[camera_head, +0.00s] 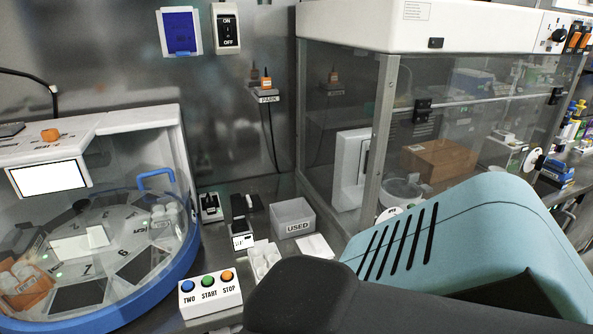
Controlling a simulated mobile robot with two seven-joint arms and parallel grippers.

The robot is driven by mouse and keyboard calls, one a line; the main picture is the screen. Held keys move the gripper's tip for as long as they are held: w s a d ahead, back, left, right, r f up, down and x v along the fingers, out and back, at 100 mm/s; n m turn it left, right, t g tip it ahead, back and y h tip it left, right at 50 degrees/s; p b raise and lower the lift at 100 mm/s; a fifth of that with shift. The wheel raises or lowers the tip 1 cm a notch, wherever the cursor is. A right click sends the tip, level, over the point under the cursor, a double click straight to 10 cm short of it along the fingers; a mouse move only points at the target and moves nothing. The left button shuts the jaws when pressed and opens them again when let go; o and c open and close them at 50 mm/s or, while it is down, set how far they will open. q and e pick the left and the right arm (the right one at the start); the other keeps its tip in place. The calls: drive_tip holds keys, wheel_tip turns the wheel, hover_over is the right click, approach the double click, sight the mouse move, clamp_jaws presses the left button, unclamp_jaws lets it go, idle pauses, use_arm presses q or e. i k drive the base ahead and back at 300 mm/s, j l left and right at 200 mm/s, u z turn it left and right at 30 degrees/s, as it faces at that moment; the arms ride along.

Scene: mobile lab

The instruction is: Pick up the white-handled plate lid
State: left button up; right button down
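I cannot make out a plate lid with a white handle for certain. A small pale item (264,259) with rounded shapes lies on the bench in front of the grey bin, and a flat white piece (315,246) lies to its right. Both are too small to tell whether either is the lid. Neither gripper shows. A large teal and dark grey part of my own arm fills the lower right and hides the bench behind it.
A round blue-rimmed device (185,275) with a clear cover stands at the left. A button box (210,296) sits beside it. A grey bin marked USED (293,218) stands mid-bench. A clear-walled enclosure (382,140) rises at the right, with a cardboard box (438,160) inside.

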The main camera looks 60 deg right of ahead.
sight(249, 202)
drive_tip(key=z, duration=1.7)
